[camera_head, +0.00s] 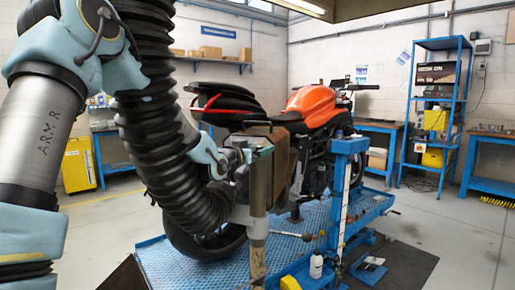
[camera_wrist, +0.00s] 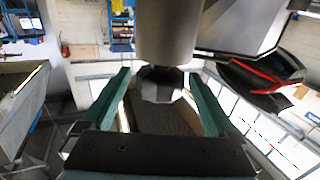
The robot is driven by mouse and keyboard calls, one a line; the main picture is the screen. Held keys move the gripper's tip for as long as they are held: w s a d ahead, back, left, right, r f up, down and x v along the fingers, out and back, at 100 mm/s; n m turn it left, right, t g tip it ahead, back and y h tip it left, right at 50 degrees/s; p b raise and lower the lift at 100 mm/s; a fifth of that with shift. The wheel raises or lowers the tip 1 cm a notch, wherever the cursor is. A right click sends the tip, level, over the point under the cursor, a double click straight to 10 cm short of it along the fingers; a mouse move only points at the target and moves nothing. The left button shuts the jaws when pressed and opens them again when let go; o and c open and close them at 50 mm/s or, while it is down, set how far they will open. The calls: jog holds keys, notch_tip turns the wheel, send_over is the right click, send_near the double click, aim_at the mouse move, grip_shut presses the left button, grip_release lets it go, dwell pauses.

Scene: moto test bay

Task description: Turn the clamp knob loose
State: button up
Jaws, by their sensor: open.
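A dark faceted knob (camera_wrist: 161,84) shows in the wrist view at the end of a thick pale brown cylinder (camera_wrist: 167,30). My gripper (camera_wrist: 160,76) is open, with one teal finger on either side of the knob. Gaps show between both fingers and the knob in this view; whether it lies at fingertip depth I cannot tell. In the head view my gripper (camera_head: 262,150) is near the top of a worn tan post (camera_head: 258,205), in front of the motorcycle. The knob is not clearly visible there.
An orange and black motorcycle (camera_head: 312,103) stands on a blue lift platform (camera_head: 190,265). A blue upright (camera_head: 343,185) stands right of the post. A small white bottle (camera_head: 316,266) is at the platform's front. The floor at right (camera_head: 455,235) is clear.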

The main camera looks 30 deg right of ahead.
jog(key=c, duration=1.4)
jog(key=shift+o, duration=0.2)
